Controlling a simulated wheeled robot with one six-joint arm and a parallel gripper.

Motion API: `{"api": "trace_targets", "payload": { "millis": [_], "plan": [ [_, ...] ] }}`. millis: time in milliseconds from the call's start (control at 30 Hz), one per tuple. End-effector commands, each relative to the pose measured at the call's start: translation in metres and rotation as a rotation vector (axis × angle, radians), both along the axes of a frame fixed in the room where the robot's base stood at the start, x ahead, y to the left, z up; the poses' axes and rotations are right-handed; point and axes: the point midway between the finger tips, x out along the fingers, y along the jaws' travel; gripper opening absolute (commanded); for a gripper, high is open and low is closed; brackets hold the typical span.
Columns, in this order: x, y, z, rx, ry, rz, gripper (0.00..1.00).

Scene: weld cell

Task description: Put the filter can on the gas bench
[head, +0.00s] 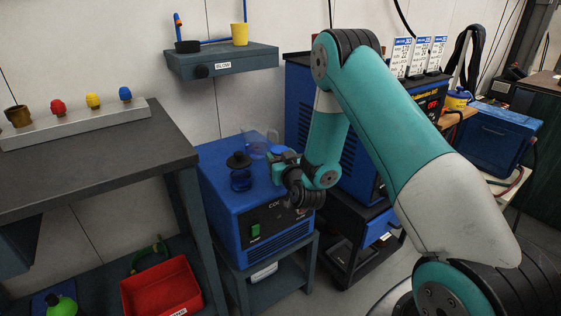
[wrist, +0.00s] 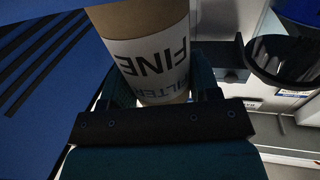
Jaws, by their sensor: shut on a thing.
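The filter can (wrist: 150,52) fills the upper middle of the wrist view. It is a tan cylinder with a white band printed FINE and FILTER, upside down in this view. My gripper (wrist: 165,92) is shut on it, with a dark finger on each side. In the head view my gripper (head: 286,160) is over the right part of the blue unit's top, and I cannot make out the can there. A grey bench with a dark top (head: 90,170) stands at the left; no label shows that it is the gas bench.
A blue unit (head: 215,205) carries a dark-capped jar (head: 240,175) and a clear jug (head: 257,145) close to my gripper. A wall shelf (head: 225,62) holds a yellow cup (head: 240,34). A rail with coloured knobs (head: 85,120) lies along the bench's back; its front is clear.

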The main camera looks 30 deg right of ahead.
Motion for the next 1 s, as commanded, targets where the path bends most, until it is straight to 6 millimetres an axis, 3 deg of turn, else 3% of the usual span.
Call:
{"api": "trace_targets", "payload": {
  "millis": [267,300,400,733,867,1000],
  "plan": [
    [0.0,0.0,-0.003,0.0,-0.001,0.0,0.31],
    [0.0,0.0,-0.002,0.0,-0.001,0.0,0.63],
    [0.0,0.0,-0.002,0.0,-0.001,0.0,0.81],
    [0.0,0.0,0.004,0.0,-0.001,-0.001,0.81],
    [-0.018,0.004,-0.002,-0.001,0.002,-0.001,0.81],
    [-0.048,0.01,0.0,0.0,0.003,0.0,0.81]
  ]
}}
